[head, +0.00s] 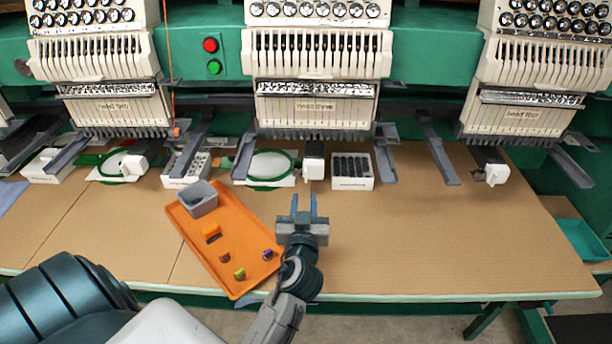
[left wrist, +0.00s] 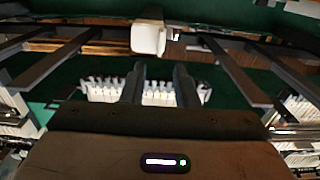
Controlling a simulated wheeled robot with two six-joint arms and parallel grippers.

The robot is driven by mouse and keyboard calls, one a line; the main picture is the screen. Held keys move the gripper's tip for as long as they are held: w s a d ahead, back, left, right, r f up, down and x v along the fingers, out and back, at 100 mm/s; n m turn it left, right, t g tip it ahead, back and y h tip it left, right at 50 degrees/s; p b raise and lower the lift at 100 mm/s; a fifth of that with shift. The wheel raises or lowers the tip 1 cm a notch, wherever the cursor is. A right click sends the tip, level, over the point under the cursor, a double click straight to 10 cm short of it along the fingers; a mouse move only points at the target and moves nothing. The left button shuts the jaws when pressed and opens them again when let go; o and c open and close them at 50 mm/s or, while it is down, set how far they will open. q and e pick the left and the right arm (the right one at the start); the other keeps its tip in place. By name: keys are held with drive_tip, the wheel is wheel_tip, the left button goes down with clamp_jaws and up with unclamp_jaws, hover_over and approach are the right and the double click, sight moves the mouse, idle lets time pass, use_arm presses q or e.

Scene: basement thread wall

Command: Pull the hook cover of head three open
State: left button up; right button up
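Three white embroidery heads show in the head view: left (head: 96,55), middle (head: 316,60) and right (head: 538,70); I cannot read a number on them. A small white hook cover sits below each: left (head: 134,165), middle (head: 313,167), right (head: 497,174). Whether any cover is open is too small to tell. My left gripper (head: 303,203) is open and empty above the table, just in front of the middle cover and apart from it. In the left wrist view a white cover (left wrist: 148,38) lies beyond the spread fingers (left wrist: 160,88). My right gripper is not in view.
An orange tray (head: 215,250) with a grey bin (head: 198,198) and small parts lies left of my gripper. Green hoops (head: 268,166) and a white box with dark slots (head: 352,170) flank the middle cover. Grey arms (head: 437,150) jut forward. The table's right half is clear.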

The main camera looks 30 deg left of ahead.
sight(306, 177)
use_arm(q)
drive_tip(key=p+x, duration=0.2)
drive_tip(key=x, duration=0.4)
drive_tip(key=shift+w+a, duration=0.15)
drive_tip(key=shift+w, duration=0.2)
drive_tip(key=shift+w+a+f, duration=0.1)
drive_tip(key=shift+w+a, duration=0.3)
drive_tip(key=shift+w, duration=0.2)
drive_tip(key=shift+c, duration=0.5)
clamp_jaws()
